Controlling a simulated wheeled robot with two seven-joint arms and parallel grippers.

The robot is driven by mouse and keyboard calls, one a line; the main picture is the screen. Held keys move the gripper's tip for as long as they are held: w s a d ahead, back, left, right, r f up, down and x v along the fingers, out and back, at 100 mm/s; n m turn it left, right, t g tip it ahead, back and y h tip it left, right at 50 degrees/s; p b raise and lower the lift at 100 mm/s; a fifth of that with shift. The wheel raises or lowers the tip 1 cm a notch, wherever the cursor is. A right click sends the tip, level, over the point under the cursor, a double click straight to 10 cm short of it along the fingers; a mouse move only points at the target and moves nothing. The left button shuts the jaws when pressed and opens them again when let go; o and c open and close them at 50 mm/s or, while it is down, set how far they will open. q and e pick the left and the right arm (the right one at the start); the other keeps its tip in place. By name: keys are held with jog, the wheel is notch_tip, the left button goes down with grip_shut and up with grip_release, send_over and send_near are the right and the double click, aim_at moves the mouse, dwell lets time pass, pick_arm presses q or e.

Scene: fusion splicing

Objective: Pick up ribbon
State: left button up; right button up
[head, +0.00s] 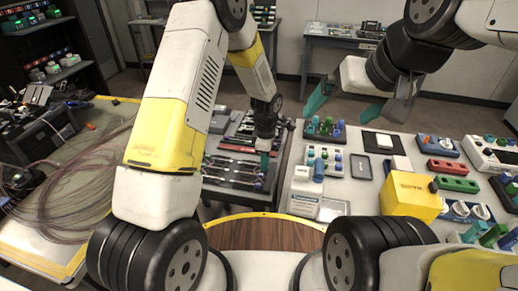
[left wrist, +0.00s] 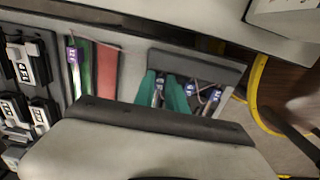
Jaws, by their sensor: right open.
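My left gripper (head: 268,154) is low over a dark tray (head: 232,184) on the left side of the middle bench. In the left wrist view its two teal fingers (left wrist: 163,93) stand a little apart. A thin silver piece with a purple tag (left wrist: 159,86) shows between them; I cannot tell whether they grip it. Similar tagged silver pieces (left wrist: 213,96) lie to the right in the same compartment. I cannot tell for sure which item is the ribbon. My right gripper (head: 347,104) is open and empty, raised above the far part of the right-hand table.
The white table (head: 385,180) on the right holds a yellow box (head: 410,197), small bottles and coloured blocks. A table with coiled clear tubing (head: 50,200) stands at the left.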

pick_arm(q)
grip_shut()
jog(key=shift+r, duration=0.6)
notch_tip(320, 180, up, 2)
jog(key=shift+r, duration=0.2)
jog(key=s+r, duration=0.1)
jog(key=s, duration=1.5)
jog(key=shift+a+r, duration=0.2)
jog(key=shift+a, duration=0.2)
